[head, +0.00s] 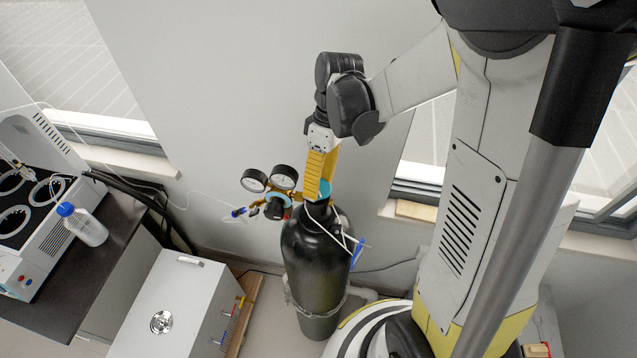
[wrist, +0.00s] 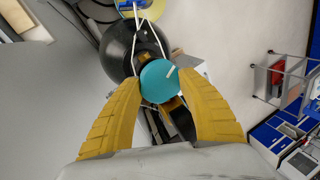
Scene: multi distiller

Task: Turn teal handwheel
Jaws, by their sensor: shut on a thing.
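The teal handwheel (wrist: 158,84) is a round disc with a small pale mark near its upper right edge. It sits on top of the black gas cylinder (head: 312,250). In the head view only a small part of the handwheel (head: 325,189) shows under the fingers. My gripper (wrist: 160,90) has its yellow fingers on both sides of the handwheel, shut on its rim. In the head view my gripper (head: 320,182) points down from above the cylinder.
Two round gauges (head: 269,178) with brass fittings stick out left of the cylinder's top. A blue tag (head: 358,254) hangs at its right. A white cabinet (head: 165,310) stands lower left, and a dark bench (head: 75,265) with a white bottle (head: 84,225) is further left. The wall is close behind.

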